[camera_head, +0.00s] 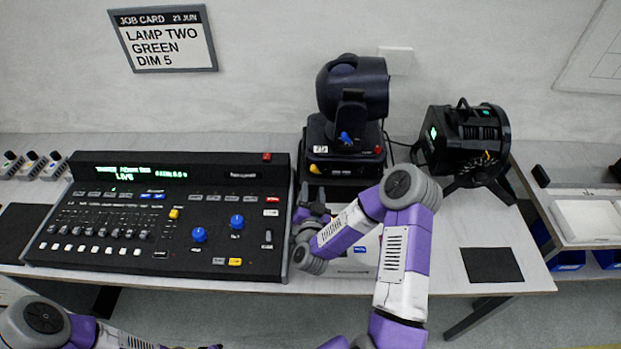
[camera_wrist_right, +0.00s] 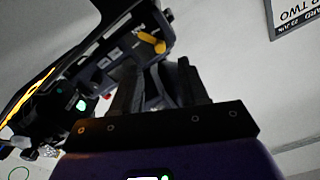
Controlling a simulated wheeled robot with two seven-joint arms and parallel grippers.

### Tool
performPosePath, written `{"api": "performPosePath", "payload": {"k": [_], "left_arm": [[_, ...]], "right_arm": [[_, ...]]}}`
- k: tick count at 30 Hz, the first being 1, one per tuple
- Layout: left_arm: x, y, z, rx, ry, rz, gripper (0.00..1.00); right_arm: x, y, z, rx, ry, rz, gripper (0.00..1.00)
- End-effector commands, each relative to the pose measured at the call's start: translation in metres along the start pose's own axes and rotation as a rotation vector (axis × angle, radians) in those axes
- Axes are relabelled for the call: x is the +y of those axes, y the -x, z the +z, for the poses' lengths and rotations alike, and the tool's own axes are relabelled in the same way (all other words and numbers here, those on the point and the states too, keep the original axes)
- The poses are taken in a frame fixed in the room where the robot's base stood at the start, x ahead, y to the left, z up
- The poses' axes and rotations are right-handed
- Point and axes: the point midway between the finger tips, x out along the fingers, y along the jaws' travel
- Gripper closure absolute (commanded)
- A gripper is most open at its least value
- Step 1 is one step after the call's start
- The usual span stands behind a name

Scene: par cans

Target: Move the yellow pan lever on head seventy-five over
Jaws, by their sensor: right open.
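Head seventy-five (camera_head: 352,95) is a dark moving-head lamp at the back of the table. Its number label is too small to read surely. A yellow lever (camera_head: 314,169) shows low on the front left of its base, and a blue lever (camera_head: 345,138) on its yoke. In the right wrist view, yellow parts (camera_wrist_right: 148,38) show on the dark housing, beyond the fingertips. My right gripper (camera_head: 311,204) is open and empty, just in front of and below the base; its two dark fingers show in the wrist view (camera_wrist_right: 160,85). My left arm is mostly cut off at the bottom left.
A lighting console (camera_head: 160,262) stands left of my right gripper. A black par can (camera_head: 466,140) stands right of the head. A job card (camera_head: 163,38) hangs on the wall. A dark mat (camera_head: 491,265) lies on the clear right part of the table.

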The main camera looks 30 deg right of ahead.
Motion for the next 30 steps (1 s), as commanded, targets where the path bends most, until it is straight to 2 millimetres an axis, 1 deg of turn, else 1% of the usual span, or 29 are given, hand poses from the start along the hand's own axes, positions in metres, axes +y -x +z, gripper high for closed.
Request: {"api": "performPosePath", "payload": {"k": [4,12,15,19,26,27,30], "left_arm": [[0.000,0.000,0.000,0.000,0.000,0.000,0.57],[0.000,-0.001,0.000,0.000,0.000,0.000,0.57],[0.000,-0.001,0.000,0.000,0.000,0.000,0.57],[0.000,-0.001,0.000,0.000,0.000,0.000,0.57],[0.000,-0.001,0.000,0.000,0.000,0.000,0.57],[0.000,-0.001,0.000,0.000,0.000,0.000,0.57],[0.000,-0.001,0.000,0.000,0.000,0.000,0.57]], "right_arm": [[0.000,-0.015,-0.001,0.003,-0.001,0.002,0.56],[0.000,-0.058,0.000,0.002,-0.001,0.002,0.56],[0.001,-0.068,0.000,0.001,-0.001,0.002,0.56],[0.000,-0.074,0.000,0.000,0.000,0.000,0.56],[0.000,-0.074,0.000,0.000,0.000,0.000,0.56],[0.000,-0.074,0.000,0.000,0.000,-0.001,0.59],[0.000,-0.074,0.000,0.000,0.000,0.000,0.75]]}}
